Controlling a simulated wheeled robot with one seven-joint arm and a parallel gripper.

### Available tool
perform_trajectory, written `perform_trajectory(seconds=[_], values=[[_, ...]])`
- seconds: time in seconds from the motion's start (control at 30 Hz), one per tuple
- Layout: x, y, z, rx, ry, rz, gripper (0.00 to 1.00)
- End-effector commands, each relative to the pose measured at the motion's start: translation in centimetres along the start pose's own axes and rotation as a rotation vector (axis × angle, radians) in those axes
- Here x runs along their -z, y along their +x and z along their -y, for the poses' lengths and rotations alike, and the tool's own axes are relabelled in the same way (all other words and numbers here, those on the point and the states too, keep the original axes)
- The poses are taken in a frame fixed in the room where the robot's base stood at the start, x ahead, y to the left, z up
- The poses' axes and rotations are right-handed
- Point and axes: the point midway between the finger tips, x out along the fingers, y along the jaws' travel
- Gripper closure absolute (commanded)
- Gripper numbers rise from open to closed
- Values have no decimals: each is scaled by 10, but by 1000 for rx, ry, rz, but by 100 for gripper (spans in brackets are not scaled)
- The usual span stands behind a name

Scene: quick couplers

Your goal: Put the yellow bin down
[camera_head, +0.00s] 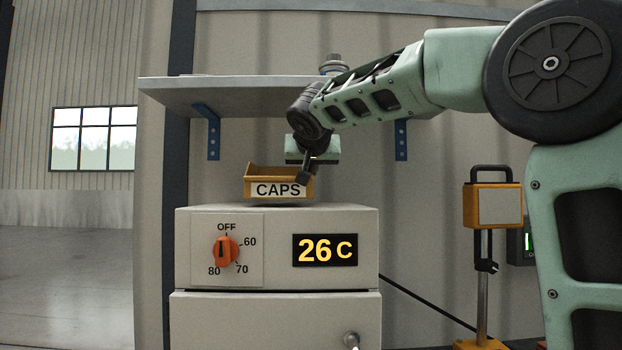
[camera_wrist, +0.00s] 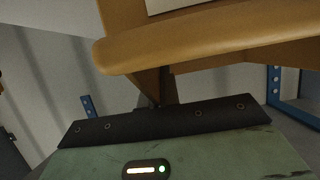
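The yellow bin (camera_head: 278,183) has a white label reading CAPS and sits just over the top of the grey cabinet (camera_head: 345,215). A dark shadow lies beneath the bin, and a thin gap seems to show, though contact is hard to judge. My gripper (camera_head: 305,171) reaches down to the bin's right side and appears shut on its wall. In the wrist view, the bin's thick rim (camera_wrist: 200,45) fills the top, with a dark finger (camera_wrist: 167,88) against its wall. The other finger is mostly hidden.
The cabinet has an orange knob (camera_head: 227,251) and a display (camera_head: 325,250) reading 26 C. A grey shelf (camera_head: 230,92) on blue brackets hangs above, close to my arm. A yellow device on a post (camera_head: 492,205) stands to the right.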

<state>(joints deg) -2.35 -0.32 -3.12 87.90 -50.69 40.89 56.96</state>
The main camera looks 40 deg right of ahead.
Motion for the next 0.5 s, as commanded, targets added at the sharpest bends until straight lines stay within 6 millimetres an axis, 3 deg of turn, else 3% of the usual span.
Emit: perform_trajectory(seconds=[0.1,0.5], values=[[-12,4,0,1,0,-2,100],[-16,6,0,1,3,-3,100]])
